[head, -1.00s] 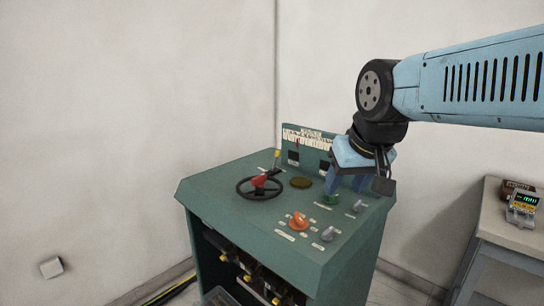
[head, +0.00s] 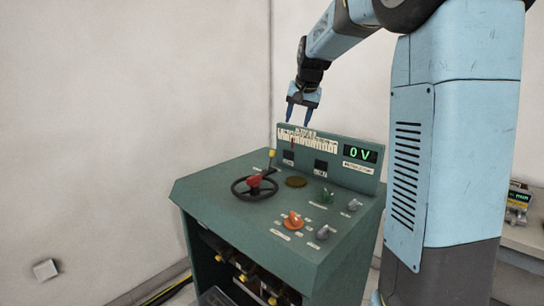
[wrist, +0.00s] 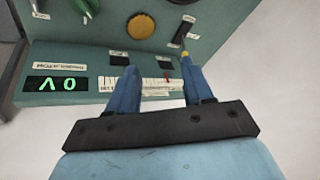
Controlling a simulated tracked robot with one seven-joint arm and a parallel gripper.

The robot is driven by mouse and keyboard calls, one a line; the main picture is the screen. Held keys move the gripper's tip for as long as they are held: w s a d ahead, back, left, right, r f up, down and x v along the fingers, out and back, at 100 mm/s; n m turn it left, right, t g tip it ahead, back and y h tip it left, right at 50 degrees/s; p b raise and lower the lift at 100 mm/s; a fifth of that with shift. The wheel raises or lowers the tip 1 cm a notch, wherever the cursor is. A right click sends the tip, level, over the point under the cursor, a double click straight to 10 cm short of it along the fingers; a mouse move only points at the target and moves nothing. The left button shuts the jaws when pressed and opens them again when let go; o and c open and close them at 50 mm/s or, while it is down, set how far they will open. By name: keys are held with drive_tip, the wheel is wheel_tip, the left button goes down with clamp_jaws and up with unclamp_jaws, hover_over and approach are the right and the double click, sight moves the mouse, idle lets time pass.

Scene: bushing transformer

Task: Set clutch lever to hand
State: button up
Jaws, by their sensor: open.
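The clutch lever seems to be the thin upright lever with a yellow tip (head: 271,155), at the back left of the green control desk (head: 205,192), behind the handwheel. Its yellow tip also shows in the wrist view (wrist: 185,54), close to the end of the right finger in the picture; I cannot tell whether they touch there. In the head view my gripper (head: 298,122) is raised above the rear panel, pointing down, to the right of the lever and apart from it. The gripper (wrist: 158,66) is open, with nothing between its blue fingers. The lever's label is unreadable.
A black handwheel with a red centre (head: 254,184) stands in front of the lever. An orange knob (head: 292,221), grey knobs and a green knob (head: 326,195) sit to the right. The upright rear panel carries a display (head: 360,153) reading 0 V. A side table stands at right.

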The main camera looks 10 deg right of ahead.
drive_tip(key=w+f+m, duration=0.1)
drive_tip(key=w+f, duration=0.4)
drive_tip(key=w, duration=0.8)
drive_tip(key=h, duration=0.1)
approach(273, 154)
drive_tip(key=shift+m, duration=0.3)
drive_tip(key=x, duration=0.4)
drive_tip(key=w+x, duration=0.1)
drive_tip(key=x, duration=0.6)
drive_tip(key=shift+w+d, duration=0.2)
drive_tip(key=shift+w, duration=0.2)
drive_tip(key=shift+c, duration=0.4)
clamp_jaws()
